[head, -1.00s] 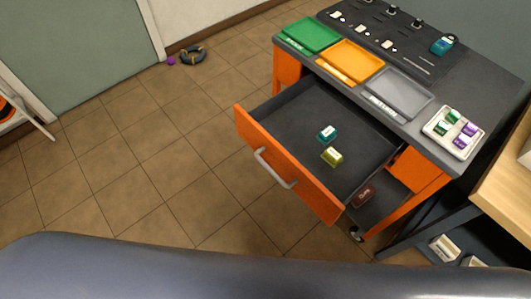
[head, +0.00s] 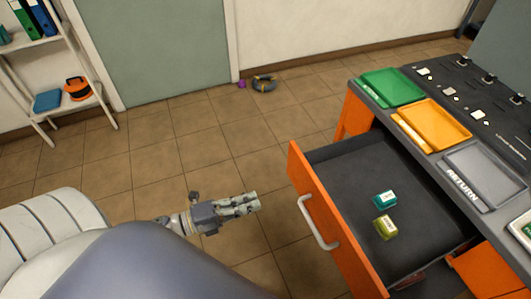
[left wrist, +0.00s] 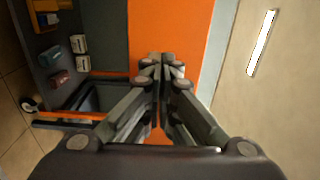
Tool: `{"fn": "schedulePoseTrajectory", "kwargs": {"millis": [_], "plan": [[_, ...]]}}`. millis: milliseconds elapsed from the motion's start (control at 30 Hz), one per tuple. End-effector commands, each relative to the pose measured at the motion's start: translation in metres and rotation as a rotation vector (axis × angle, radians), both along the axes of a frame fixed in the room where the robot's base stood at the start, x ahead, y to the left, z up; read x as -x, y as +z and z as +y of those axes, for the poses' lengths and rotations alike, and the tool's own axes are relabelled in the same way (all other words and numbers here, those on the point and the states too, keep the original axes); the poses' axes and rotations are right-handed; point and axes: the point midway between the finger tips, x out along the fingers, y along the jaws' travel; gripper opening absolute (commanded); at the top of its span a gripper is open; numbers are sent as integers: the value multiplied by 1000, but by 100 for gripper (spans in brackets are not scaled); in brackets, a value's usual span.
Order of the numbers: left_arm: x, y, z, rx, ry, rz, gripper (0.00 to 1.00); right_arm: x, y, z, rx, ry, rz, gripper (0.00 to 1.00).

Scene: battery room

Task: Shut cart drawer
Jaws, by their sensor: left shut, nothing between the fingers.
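The cart drawer (head: 345,165) is pulled out, with an orange front (head: 335,225) and a pale bar handle (head: 317,222). A teal box (head: 385,198) and a yellow-green box (head: 385,227) lie inside it. My left gripper (head: 257,203) is shut and empty, left of the handle and apart from it in the head view. In the left wrist view, its closed fingers (left wrist: 161,58) point toward an orange panel (left wrist: 180,28); I cannot tell which cart part this is. My right gripper is not in view.
On the cart top are green (head: 390,87), orange (head: 434,122) and grey (head: 482,175) trays. A white shelf rack (head: 65,45) stands at the far left. A dark ring (head: 264,84) lies by the wall. Tiled floor (head: 210,155) left of the drawer is clear.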

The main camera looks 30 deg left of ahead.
Motion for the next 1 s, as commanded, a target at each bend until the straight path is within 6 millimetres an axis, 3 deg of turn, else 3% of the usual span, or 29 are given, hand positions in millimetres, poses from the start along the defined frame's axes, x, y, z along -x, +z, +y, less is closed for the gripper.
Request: {"fn": "schedulePoseTrajectory", "kwargs": {"millis": [500,700,1000], "plan": [[-83,1,-64,6,3,-1,0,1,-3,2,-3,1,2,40],[-97,0,-75,5,3,3,0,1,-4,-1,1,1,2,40],[-99,0,-77,5,4,4,0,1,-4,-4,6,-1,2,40]]}}
